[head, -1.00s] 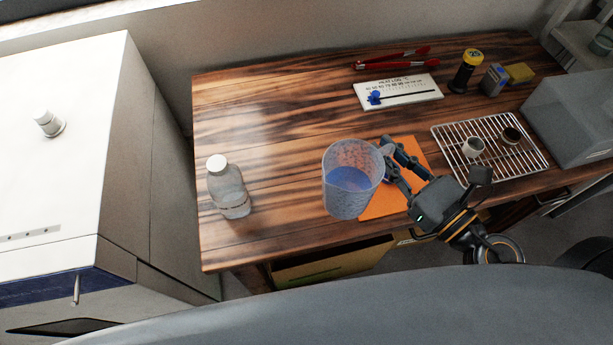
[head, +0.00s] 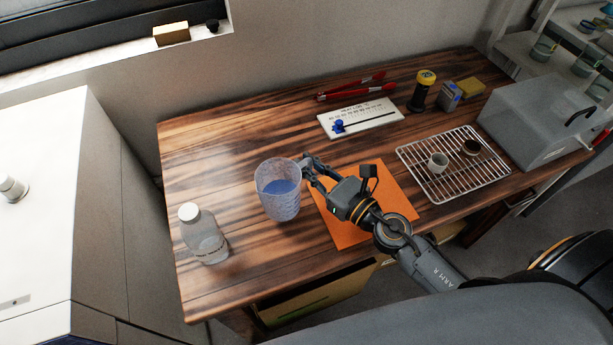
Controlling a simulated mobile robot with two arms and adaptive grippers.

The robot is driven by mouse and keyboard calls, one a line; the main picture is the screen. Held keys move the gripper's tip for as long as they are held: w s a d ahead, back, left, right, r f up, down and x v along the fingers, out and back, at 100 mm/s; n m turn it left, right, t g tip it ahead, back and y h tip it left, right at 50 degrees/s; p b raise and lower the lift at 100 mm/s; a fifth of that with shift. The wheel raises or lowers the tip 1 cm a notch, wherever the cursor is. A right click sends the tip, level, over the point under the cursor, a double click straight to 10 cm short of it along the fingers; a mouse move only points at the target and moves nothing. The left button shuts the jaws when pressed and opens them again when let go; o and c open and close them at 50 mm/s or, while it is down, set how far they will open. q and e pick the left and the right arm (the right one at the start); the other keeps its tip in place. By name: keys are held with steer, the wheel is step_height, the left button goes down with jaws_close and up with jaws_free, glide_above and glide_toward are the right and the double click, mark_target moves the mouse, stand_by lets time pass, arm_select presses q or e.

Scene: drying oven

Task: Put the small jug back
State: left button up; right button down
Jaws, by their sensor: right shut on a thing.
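The small jug (head: 281,201) is a clear, textured beaker with blue liquid in it, upright over the middle left of the wooden table. My right gripper (head: 308,170) is shut on the jug at its right side, by the handle. I cannot tell whether the jug's base touches the table. An orange mat (head: 392,183) lies to the right of the jug, partly under my right arm. My left gripper is not in view.
A capped clear bottle (head: 204,235) stands left of the jug. A wire rack (head: 459,184) with two small cups is at right, beside a grey box (head: 530,125). Table between bottle and card is clear.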

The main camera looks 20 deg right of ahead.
steer(key=shift+w+a+f+b, duration=0.15)
steer(key=shift+w+f+b, duration=0.2)
steer(key=shift+f, duration=0.1)
step_height(320, 180, down, 3)
steer(key=b, duration=0.2)
steer(key=shift+w+f+b, duration=0.1)
steer(key=shift+f+b, duration=0.05)
steer(key=shift+b, duration=0.2)
steer(key=c, duration=1.8)
jaws_free()
steer(key=shift+f, duration=0.1)
steer(key=o, duration=0.4)
steer(key=shift+o, duration=0.2)
